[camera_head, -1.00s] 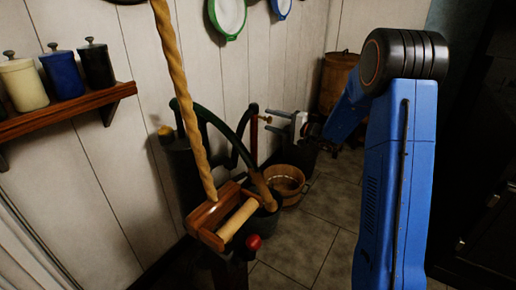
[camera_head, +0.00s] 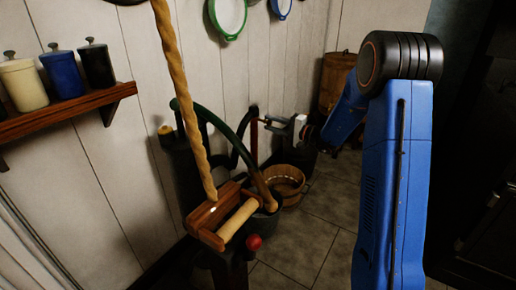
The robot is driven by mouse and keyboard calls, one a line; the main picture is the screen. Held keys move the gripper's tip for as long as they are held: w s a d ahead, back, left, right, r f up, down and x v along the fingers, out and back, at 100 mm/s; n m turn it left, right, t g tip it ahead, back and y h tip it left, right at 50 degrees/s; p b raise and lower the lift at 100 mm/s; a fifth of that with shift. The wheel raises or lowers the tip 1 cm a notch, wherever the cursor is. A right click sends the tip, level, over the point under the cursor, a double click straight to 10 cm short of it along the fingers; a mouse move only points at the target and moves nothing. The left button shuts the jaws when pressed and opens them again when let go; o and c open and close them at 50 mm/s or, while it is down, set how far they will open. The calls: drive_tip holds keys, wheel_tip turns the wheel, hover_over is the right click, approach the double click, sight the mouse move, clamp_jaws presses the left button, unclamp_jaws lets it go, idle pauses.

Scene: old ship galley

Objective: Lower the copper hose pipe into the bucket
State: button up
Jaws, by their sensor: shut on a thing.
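The copper hose pipe (camera_head: 254,143) appears to be the narrow reddish upright piece by the wall, with a dark top and a black curved hose beside it. My gripper (camera_head: 267,123) reaches in from the right and is shut on it near its upper part; the grip is small and dark in view. A wooden bucket (camera_head: 299,189) stands on the floor, lower and to the right of the pipe. The pipe's lower end is hard to make out behind the green hose.
A wooden roller frame (camera_head: 205,221) and a pale twisted rope (camera_head: 184,95) stand in front. A barrel (camera_head: 336,80) stands behind. Tiled floor is open at right.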

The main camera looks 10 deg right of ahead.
wheel_tip(320, 180, down, 33)
drive_tip(key=shift+f, duration=0.15)
idle(0.7)
drive_tip(key=o, duration=1.1)
drive_tip(key=shift+o, duration=0.2)
drive_tip(key=v, duration=1.1)
